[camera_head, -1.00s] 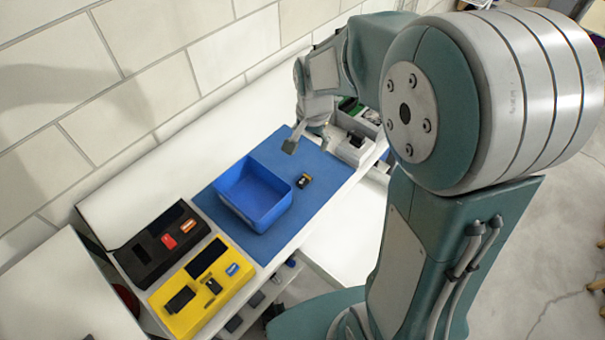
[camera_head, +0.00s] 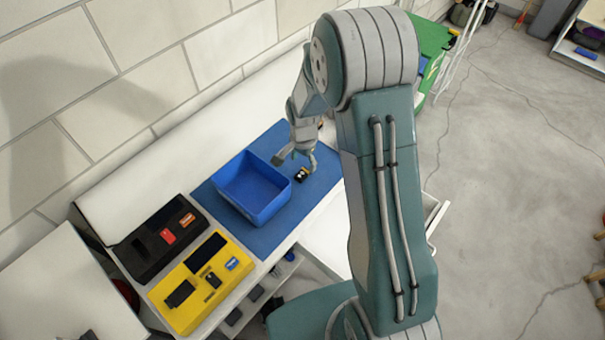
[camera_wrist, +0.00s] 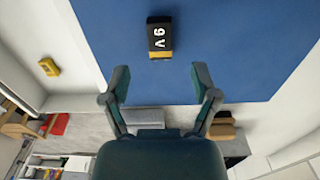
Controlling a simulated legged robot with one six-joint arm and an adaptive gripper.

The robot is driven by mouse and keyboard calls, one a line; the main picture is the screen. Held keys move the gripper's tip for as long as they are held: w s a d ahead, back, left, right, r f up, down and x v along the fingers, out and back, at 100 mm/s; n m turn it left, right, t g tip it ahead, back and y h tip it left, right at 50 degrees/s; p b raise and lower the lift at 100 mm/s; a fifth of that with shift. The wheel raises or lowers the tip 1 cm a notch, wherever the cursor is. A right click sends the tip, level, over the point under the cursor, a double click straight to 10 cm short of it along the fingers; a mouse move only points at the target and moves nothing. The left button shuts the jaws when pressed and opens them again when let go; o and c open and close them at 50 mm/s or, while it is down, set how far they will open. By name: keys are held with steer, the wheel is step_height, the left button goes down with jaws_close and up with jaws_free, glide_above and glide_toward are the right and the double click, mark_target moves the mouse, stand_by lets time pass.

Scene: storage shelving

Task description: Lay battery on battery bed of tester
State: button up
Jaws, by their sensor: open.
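A small black and yellow battery (camera_head: 303,174) marked 9V lies on the blue mat (camera_head: 268,235), just right of the blue bin. It also shows in the wrist view (camera_wrist: 159,37), upside down in the picture. My gripper (camera_head: 296,163) is open and empty beside the battery. In the wrist view my open fingers (camera_wrist: 160,75) point toward it, with the battery ahead of the gap and apart from both tips. A yellow device (camera_head: 202,284) and a black device (camera_head: 156,238) stand at the bench's left end; I cannot tell which is the tester, as labels are too small.
The open blue bin (camera_head: 250,213) stands on the mat between the battery and the two devices, its walls raised. A block wall (camera_head: 140,70) runs behind the bench. The mat around the battery is clear.

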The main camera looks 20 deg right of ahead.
mark_target(304, 172)
step_height(304, 172, down, 5)
steer(key=shift+w+d+r, duration=0.1)
steer(key=shift+w, duration=0.05)
jaws_close()
